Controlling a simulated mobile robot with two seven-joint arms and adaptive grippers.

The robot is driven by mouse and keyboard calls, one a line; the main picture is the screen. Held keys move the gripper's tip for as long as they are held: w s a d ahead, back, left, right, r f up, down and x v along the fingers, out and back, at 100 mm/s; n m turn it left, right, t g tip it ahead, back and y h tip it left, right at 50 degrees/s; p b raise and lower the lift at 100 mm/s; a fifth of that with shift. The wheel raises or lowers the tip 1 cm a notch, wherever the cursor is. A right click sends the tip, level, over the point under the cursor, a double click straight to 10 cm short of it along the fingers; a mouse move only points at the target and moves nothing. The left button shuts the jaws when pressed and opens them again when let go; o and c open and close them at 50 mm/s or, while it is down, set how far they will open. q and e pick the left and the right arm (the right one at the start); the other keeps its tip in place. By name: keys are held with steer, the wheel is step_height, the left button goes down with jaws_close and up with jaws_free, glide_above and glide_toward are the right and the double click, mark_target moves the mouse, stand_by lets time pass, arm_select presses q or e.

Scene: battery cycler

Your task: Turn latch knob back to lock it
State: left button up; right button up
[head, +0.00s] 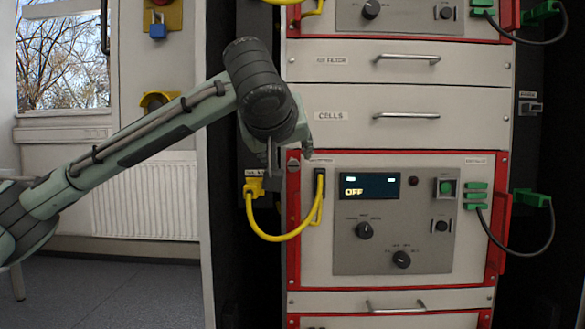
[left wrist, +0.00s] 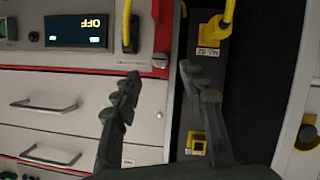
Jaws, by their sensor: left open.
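The latch knob (head: 293,165) is a small grey round piece at the upper left corner of the red frame around the lower cycler unit (head: 430,275). It also shows in the left wrist view (left wrist: 159,61), which is upside down, beside the red frame strip. My left gripper (head: 287,150) is open just in front of the knob. In the left wrist view its two dark fingers (left wrist: 159,72) stand either side of the knob, apart from it in the picture; whether they touch it I cannot tell. The knob's exact angle is too small to read. My right gripper is not in view.
A yellow cable (head: 293,237) loops beside the knob, from a yellow plug to a black connector. The unit's display (head: 366,186) reads OFF. Drawers with handles (head: 407,116) lie above. Green plugs and a dark cable (head: 519,252) hang at the right.

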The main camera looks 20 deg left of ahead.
mark_target(293, 164)
arm_select(q)
steer(key=x, duration=0.5)
steer(key=shift+w, duration=0.2)
jaws_close()
